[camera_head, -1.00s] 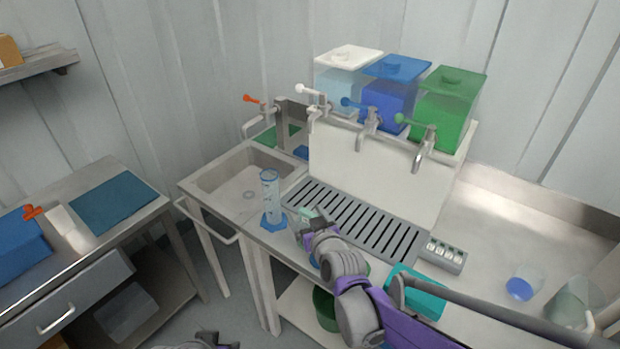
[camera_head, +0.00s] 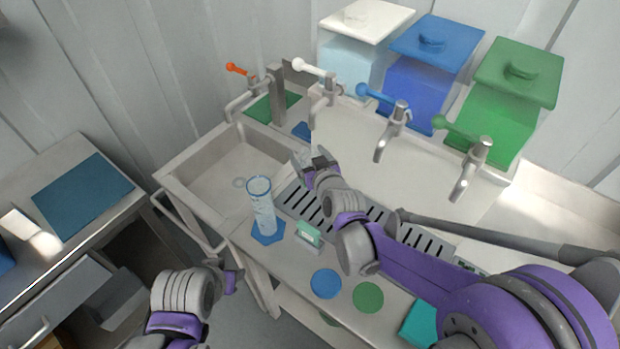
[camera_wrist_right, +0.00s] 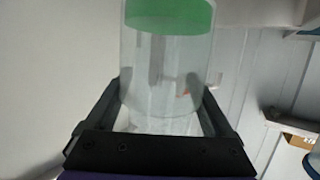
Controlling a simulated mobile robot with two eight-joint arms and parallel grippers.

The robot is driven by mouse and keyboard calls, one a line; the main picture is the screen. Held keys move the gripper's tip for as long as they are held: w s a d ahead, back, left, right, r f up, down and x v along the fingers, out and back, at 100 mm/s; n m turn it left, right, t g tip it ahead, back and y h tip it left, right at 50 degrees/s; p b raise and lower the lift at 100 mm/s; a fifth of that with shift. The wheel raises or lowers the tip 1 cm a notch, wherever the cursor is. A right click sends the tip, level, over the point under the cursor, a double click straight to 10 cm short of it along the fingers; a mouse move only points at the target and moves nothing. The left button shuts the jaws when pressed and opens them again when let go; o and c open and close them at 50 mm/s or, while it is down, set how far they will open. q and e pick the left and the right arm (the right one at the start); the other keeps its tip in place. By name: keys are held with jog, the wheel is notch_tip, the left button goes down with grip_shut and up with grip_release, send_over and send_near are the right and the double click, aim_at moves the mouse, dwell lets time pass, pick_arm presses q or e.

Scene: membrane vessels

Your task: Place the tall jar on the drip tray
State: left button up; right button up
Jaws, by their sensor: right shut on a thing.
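The drip tray (camera_head: 297,205) is a grey slotted plate below the taps, partly hidden by my right arm in the head view. My right gripper (camera_head: 313,163) is over the tray's back left end, near the sink. It is shut on a clear cylindrical jar with a green end, which I take for the tall jar; it fills the middle of the right wrist view (camera_wrist_right: 165,70) between the two fingers. In the head view it shows only faintly. I cannot tell whether it touches the tray. My left gripper (camera_head: 230,275) is low in front of the counter, its jaws unclear.
A clear measuring cylinder with a blue foot (camera_head: 262,210) stands at the tray's front left. A small green-faced device (camera_head: 308,233) stands beside it. Blue (camera_head: 326,283) and green (camera_head: 368,296) discs lie on the counter. Taps (camera_head: 390,130) overhang the tray. The sink (camera_head: 215,185) is left.

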jog(key=f, duration=0.3)
jog(key=shift+s, duration=0.25)
jog(key=shift+w+f+b, duration=0.1)
jog(key=shift+f+b, duration=0.2)
jog(key=shift+f, duration=1.95)
jog(key=shift+f, duration=0.15)
jog(key=o, duration=1.2)
jog(key=shift+c, duration=0.2)
